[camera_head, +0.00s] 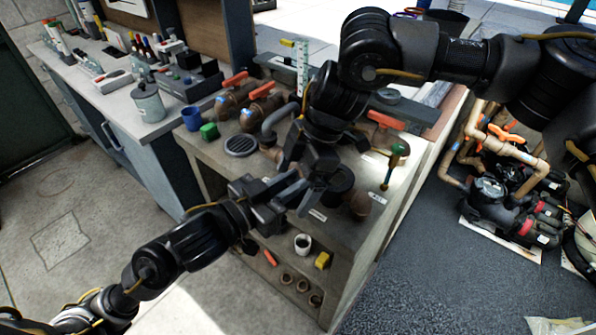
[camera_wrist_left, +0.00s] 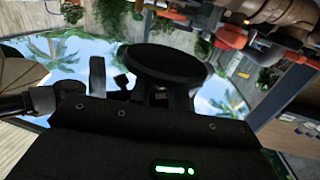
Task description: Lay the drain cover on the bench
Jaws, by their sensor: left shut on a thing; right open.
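My left gripper (camera_head: 293,194) reaches in over the front of the bench (camera_head: 218,167). It is shut on a dark round disc, which looks like the drain cover (camera_head: 340,179); it also shows as a black disc at the fingers in the left wrist view (camera_wrist_left: 165,65). In the head view the disc is partly hidden by the grippers. I cannot tell whether it touches the bench. My right gripper (camera_head: 302,172) is open, pointing down close beside the left one. A grey round slotted grate (camera_head: 241,145) lies flat on the bench top.
Pipes with orange-handled valves (camera_head: 232,80) stand at the back of the bench. A blue cup (camera_head: 191,118) and green block (camera_head: 209,131) are at its left. A white cup (camera_head: 302,243) and yellow block (camera_head: 322,260) are on the lower shelf. Pumps (camera_head: 500,195) stand at right.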

